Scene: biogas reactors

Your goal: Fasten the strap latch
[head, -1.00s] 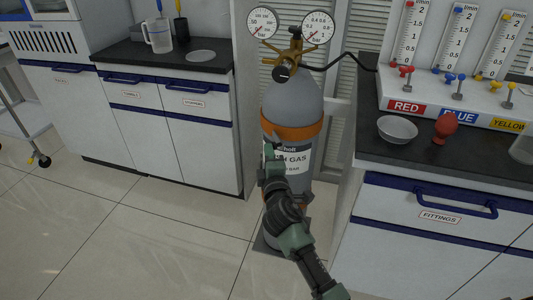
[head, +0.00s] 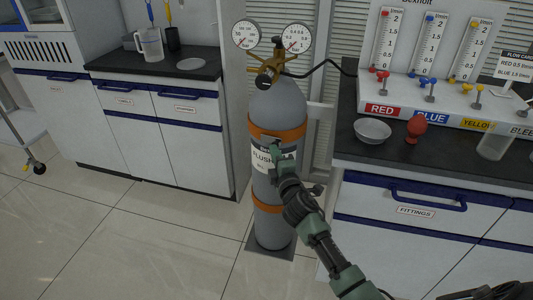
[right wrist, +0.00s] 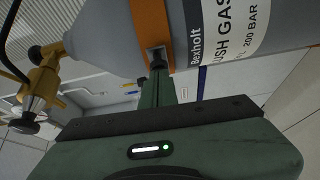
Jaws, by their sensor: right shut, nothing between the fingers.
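A grey gas cylinder (head: 265,105) stands upright with an orange upper strap (head: 295,133) around it and a lower orange strap (head: 268,208). In the right wrist view the upper strap (right wrist: 150,22) carries a small metal latch plate (right wrist: 158,50). My right gripper (head: 275,148) is in front of the cylinder, just below the upper strap. In the right wrist view its shut dark fingertips (right wrist: 157,66) are at the latch plate, with nothing held. I cannot tell whether they touch it. The fingers partly hide the latch. My left gripper is not in view.
Two gauges and a brass regulator (head: 268,76) sit on top of the cylinder, with a black hose running right. A counter (head: 350,150) with a bowl (head: 373,130) and a red bulb (head: 416,128) stands close on the right. The floor (head: 180,255) at left is clear.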

